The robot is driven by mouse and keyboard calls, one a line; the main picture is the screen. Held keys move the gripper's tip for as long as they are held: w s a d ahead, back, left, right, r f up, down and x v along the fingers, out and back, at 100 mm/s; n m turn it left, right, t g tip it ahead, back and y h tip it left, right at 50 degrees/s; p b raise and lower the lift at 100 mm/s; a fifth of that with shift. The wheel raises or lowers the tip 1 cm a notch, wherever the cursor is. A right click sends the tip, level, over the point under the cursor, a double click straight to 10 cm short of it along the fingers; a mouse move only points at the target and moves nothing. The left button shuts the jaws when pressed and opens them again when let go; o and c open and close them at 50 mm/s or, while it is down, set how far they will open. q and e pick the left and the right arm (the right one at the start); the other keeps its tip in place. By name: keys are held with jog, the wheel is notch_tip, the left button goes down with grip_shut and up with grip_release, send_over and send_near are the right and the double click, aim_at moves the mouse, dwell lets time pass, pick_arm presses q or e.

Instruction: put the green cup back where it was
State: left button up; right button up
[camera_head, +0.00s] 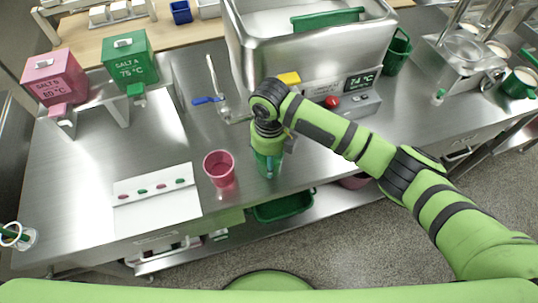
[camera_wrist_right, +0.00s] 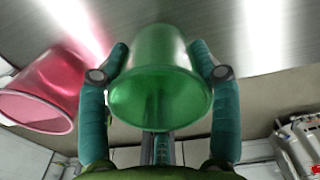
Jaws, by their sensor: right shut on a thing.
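The green cup (camera_head: 270,163) is in my right gripper (camera_head: 267,150), over the front edge area of the steel counter (camera_head: 90,155). In the right wrist view the green cup (camera_wrist_right: 158,85) sits between the two teal fingers (camera_wrist_right: 160,75), which close on it from both sides. Its wide rim faces the camera. The arm partly hides the cup in the head view, and I cannot tell whether its base touches the counter. My left gripper is not in view.
A pink cup (camera_head: 219,168) stands close to the left of the green cup. A white panel (camera_head: 157,200) with several small coloured pieces lies further left. Behind are a control box (camera_head: 358,103) and a large steel hopper (camera_head: 305,55). A green bin (camera_head: 283,207) sits below the counter.

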jog(key=shift+f, duration=0.25)
jog(key=o, duration=0.9)
jog(key=shift+r, duration=0.3)
notch_tip(320, 180, up, 12)
jog(key=b, duration=0.2)
jog(key=shift+f, duration=0.15)
